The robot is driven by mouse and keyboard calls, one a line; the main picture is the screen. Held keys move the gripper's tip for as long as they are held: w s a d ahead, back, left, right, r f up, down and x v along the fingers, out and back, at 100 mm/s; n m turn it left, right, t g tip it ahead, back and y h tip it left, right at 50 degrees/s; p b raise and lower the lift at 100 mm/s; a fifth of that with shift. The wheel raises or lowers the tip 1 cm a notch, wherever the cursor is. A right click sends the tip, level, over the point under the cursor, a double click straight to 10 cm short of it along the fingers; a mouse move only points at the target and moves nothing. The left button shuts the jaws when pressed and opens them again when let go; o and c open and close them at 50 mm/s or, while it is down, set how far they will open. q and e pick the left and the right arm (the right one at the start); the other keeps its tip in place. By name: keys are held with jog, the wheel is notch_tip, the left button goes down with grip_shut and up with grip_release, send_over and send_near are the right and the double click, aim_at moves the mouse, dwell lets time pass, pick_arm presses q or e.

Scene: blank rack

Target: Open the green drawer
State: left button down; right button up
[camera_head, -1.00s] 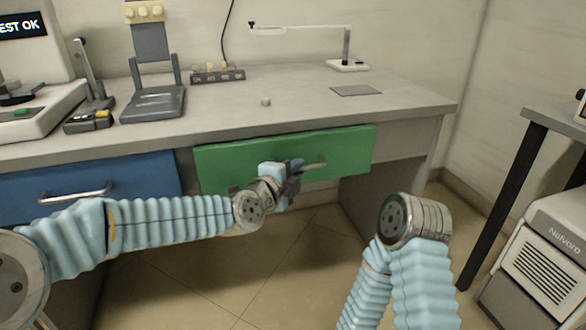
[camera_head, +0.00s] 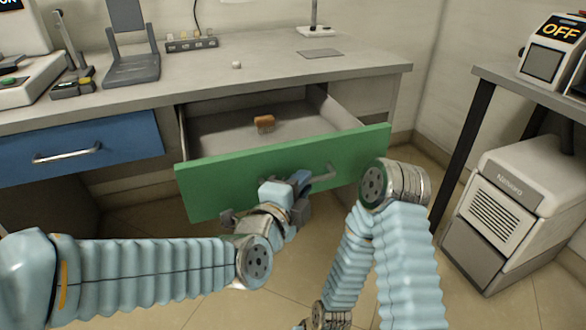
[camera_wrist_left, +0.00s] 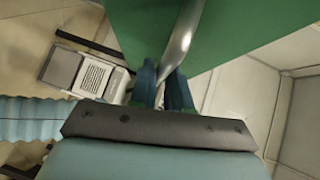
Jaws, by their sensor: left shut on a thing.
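The green drawer (camera_head: 285,165) under the bench is pulled well out, with its inside open to view. Its metal bar handle (camera_head: 322,176) is on the front panel. My left gripper (camera_head: 300,188) is shut on this handle, in front of the panel. In the left wrist view the handle (camera_wrist_left: 184,40) runs down between the blue fingers (camera_wrist_left: 163,88), with the green panel (camera_wrist_left: 145,25) behind it. My right arm is bent at the right of the head view; its gripper lies outside the frame.
A small brown-topped block (camera_head: 264,123) lies inside the drawer. A shut blue drawer (camera_head: 75,150) is at left. Devices and a small white piece (camera_head: 236,65) stand on the bench (camera_head: 270,62). A white cabinet unit (camera_head: 520,200) and side table (camera_head: 500,75) are at right.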

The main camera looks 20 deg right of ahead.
pick_arm(q)
jog(key=shift+s, duration=1.7)
jog(key=c, duration=1.2)
grip_release()
jog(key=shift+o, duration=0.2)
jog(key=shift+p, duration=0.3)
jog(key=b+v, duration=0.2)
jog(key=v, duration=1.1)
jog(key=shift+s+a+b, duration=0.25)
jog(key=shift+b, duration=0.15)
